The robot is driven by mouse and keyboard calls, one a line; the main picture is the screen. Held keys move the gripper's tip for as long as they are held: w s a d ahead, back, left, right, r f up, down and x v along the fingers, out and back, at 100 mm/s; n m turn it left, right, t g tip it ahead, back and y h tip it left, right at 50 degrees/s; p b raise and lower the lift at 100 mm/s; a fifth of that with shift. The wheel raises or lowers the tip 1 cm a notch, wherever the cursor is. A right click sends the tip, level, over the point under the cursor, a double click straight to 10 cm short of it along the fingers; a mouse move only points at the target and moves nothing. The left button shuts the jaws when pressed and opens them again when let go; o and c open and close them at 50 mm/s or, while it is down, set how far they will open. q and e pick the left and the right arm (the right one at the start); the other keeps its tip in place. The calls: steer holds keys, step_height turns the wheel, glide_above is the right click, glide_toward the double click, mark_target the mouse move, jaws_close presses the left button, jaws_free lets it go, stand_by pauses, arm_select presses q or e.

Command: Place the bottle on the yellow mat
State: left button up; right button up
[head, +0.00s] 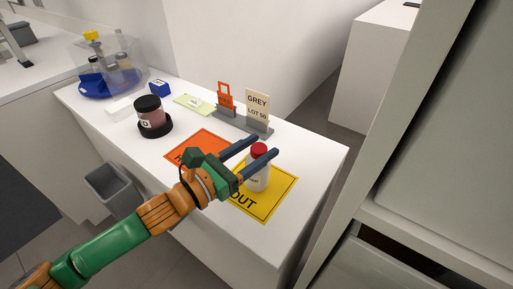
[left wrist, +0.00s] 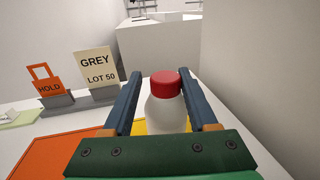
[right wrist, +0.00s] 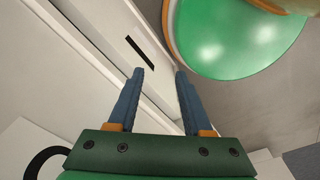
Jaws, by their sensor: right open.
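The white bottle (head: 257,181) with a red cap stands upright, seemingly on the yellow mat (head: 279,194), near its upper left part. My left gripper (head: 263,146) is open, with one finger on either side of the bottle. In the left wrist view the bottle (left wrist: 167,117) shows between the fingers, with a gap at its left side; its base is hidden by the gripper. Only a strip of the yellow mat (left wrist: 138,127) shows there. My right gripper (right wrist: 160,72) is open and empty, away from the table.
An orange mat (head: 202,146) lies left of the yellow one. Behind stand a "GREY LOT 50" sign (head: 257,109) and an orange hold tag (head: 225,98). A dark-lidded jar (head: 153,118) stands further left. The table's right end is clear.

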arm_select(q)
steer(key=shift+o, duration=0.3)
steer(key=shift+r, duration=0.15)
steer(key=b+v, duration=0.2)
steer(key=v, duration=1)
